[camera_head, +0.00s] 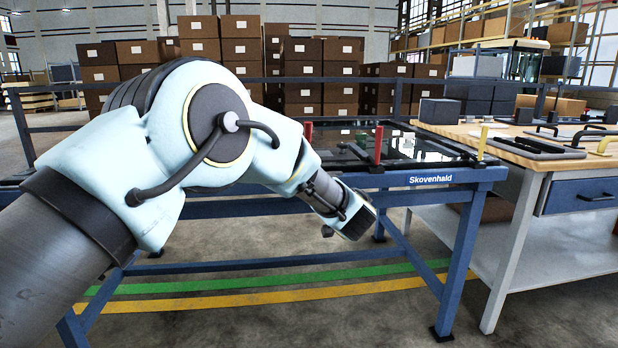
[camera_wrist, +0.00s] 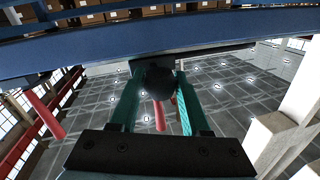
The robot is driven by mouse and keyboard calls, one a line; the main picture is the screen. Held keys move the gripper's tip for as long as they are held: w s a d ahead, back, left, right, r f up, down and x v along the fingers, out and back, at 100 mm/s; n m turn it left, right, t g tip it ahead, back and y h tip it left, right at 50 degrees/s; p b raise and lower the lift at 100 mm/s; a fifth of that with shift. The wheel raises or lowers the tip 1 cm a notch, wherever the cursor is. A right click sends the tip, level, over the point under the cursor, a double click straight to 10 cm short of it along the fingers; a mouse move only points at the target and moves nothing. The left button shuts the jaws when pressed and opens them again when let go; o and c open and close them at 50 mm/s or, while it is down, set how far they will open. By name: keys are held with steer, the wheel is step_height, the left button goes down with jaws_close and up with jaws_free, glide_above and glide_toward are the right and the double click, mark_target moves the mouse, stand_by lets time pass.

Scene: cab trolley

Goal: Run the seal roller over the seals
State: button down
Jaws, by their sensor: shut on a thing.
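My gripper (camera_wrist: 161,76) shows two teal fingers in the wrist view, shut on a dark rounded thing, apparently the seal roller (camera_wrist: 158,82). Its far end is hidden. In the head view my arm reaches down in front of the blue trolley, with its end below the top rail, and the fingers cannot be made out. The trolley (camera_head: 431,179) is marked "Skovenhald" and bears a dark glassy pane (camera_head: 432,147). I cannot make out the seals.
Red posts (camera_head: 379,145) and a yellow post (camera_head: 482,144) stand up from the trolley's edges. In the wrist view the blue rail (camera_wrist: 100,58) crosses close beyond the fingers. A wooden-topped bench (camera_head: 510,153) with black handled tools stands at the right. Stacked boxes (camera_head: 320,75) fill the back.

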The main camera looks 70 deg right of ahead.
steer(key=shift+c, duration=1.9)
jaws_free()
steer(key=v, duration=1)
steer(key=shift+s+a, duration=0.2)
steer(key=shift+a, duration=0.05)
